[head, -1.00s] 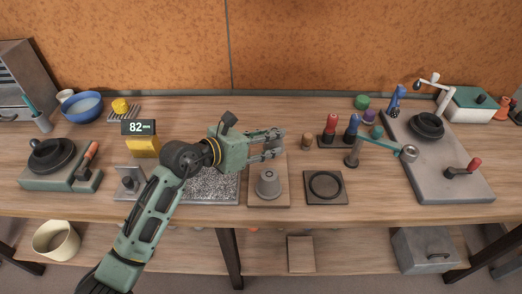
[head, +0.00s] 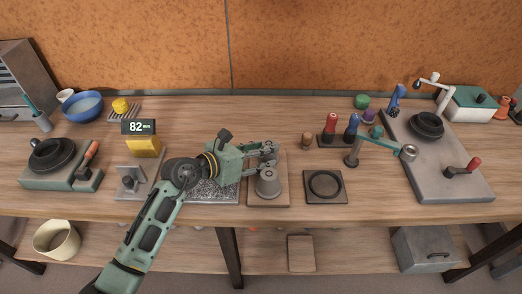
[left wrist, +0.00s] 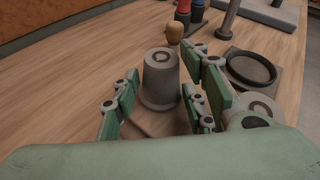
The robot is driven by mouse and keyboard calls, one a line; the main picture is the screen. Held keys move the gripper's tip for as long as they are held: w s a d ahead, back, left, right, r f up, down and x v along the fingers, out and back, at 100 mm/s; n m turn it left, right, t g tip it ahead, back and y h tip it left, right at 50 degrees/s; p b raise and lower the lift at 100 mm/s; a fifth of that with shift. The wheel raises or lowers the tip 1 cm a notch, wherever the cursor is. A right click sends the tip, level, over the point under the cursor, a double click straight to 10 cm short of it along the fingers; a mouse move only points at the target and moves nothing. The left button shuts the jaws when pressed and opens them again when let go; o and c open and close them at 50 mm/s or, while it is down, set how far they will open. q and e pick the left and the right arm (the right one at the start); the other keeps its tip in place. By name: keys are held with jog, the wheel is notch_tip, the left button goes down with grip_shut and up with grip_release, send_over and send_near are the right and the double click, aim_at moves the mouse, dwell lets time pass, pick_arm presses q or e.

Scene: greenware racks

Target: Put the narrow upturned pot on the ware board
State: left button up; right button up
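My left gripper (head: 272,155) reaches in over the brown ware board (head: 257,201) at the table's front. A second grey upturned pot (head: 268,184) stands on the board's front part, close beside the fingers. My right gripper is out of view.
A dark square plate with a ring (head: 326,187) lies right of the board. A wooden knob (head: 306,140) and a stand with red and blue tools (head: 331,127) are behind. A speckled slab (head: 215,196) lies left, under my arm. Table between plate and right-hand machine is clear.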

pick_arm(q)
jog(key=shift+o, duration=1)
jog(key=shift+r, duration=0.1)
jog(key=shift+a+r, duration=0.1)
jog(key=shift+a, duration=0.05)
jog(key=b+v, duration=0.1)
jog(key=v, duration=0.9)
jog(key=shift+s+a, duration=0.2)
jog(key=shift+s, duration=0.05)
jog(key=shift+s+a+r, duration=0.3)
jog(key=shift+s+a, duration=0.05)
